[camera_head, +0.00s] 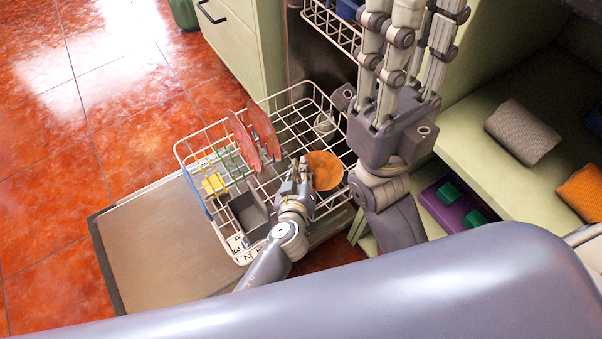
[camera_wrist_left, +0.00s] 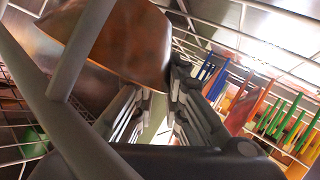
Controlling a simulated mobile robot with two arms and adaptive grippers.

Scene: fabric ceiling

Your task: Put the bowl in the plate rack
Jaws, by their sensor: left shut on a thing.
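The orange-brown bowl (camera_head: 323,170) is at the right part of the white wire plate rack (camera_head: 187,142) in the head view. My left gripper (camera_head: 303,172) is shut on the bowl's edge, on its left side. In the left wrist view the bowl (camera_wrist_left: 125,40) fills the upper left, tilted, with the fingertips (camera_wrist_left: 163,92) at its edge. I cannot tell whether the bowl touches the wires. My right gripper (camera_head: 400,60) is raised over the cabinet side; its fingers point up and its tips are cut off by the frame.
Two reddish plates (camera_head: 240,142) stand upright in the rack, left of the bowl. A grey cutlery basket (camera_head: 248,212) and a yellow piece (camera_head: 213,184) are nearby. The open dishwasher door (camera_head: 160,250) lies below. A shelf at right holds a grey roll (camera_head: 523,132).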

